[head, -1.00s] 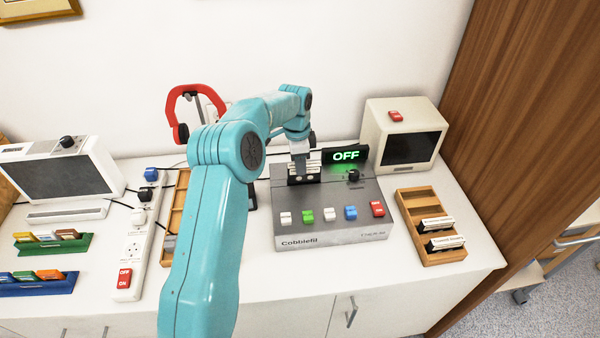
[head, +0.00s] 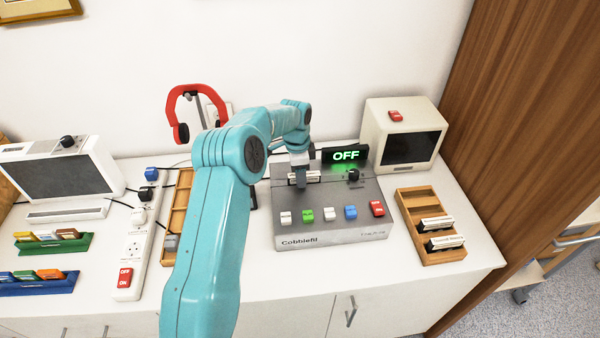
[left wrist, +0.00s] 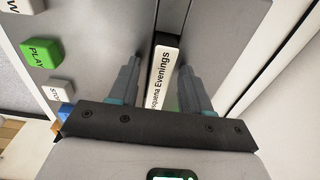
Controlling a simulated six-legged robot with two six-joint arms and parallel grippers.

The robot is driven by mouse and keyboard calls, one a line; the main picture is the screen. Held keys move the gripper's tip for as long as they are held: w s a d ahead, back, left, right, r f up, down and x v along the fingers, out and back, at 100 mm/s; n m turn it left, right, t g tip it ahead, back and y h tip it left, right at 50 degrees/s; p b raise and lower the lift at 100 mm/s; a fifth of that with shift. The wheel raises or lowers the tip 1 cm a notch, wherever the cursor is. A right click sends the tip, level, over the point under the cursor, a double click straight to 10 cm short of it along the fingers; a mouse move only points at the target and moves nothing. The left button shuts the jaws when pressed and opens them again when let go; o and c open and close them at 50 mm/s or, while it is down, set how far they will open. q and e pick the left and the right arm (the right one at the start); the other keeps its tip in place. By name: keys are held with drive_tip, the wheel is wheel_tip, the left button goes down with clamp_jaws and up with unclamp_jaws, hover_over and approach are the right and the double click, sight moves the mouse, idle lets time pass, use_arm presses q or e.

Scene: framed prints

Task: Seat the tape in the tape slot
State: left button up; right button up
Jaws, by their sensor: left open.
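The tape (left wrist: 163,75), with a white label ending in "quena Evenings", lies lengthwise in the dark slot (left wrist: 171,18) of the grey Cobblefil deck in the left wrist view. Its label faces the camera; how deep it sits cannot be told. In the head view the tape (head: 313,176) shows partly beside my gripper. My left gripper (head: 302,184) is over the slot. In the left wrist view the gripper (left wrist: 158,66) is open, one finger on each side of the tape, with visible gaps. The deck (head: 330,237) has several coloured buttons along its front.
A lit OFF sign (head: 346,155) stands behind the deck. A wooden rack (head: 409,205) with two tapes is at right, near a cream monitor (head: 375,128). A power strip (head: 133,245) and red headphones (head: 176,100) on a stand are at left.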

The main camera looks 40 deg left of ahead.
use_arm(q)
drive_tip(key=shift+r, duration=0.3)
drive_tip(key=shift+a+r, duration=0.1)
drive_tip(key=shift+r, duration=0.3)
wheel_tip(320, 180, up, 11)
drive_tip(key=shift+s+a, duration=0.15)
drive_tip(key=shift+s, duration=0.15)
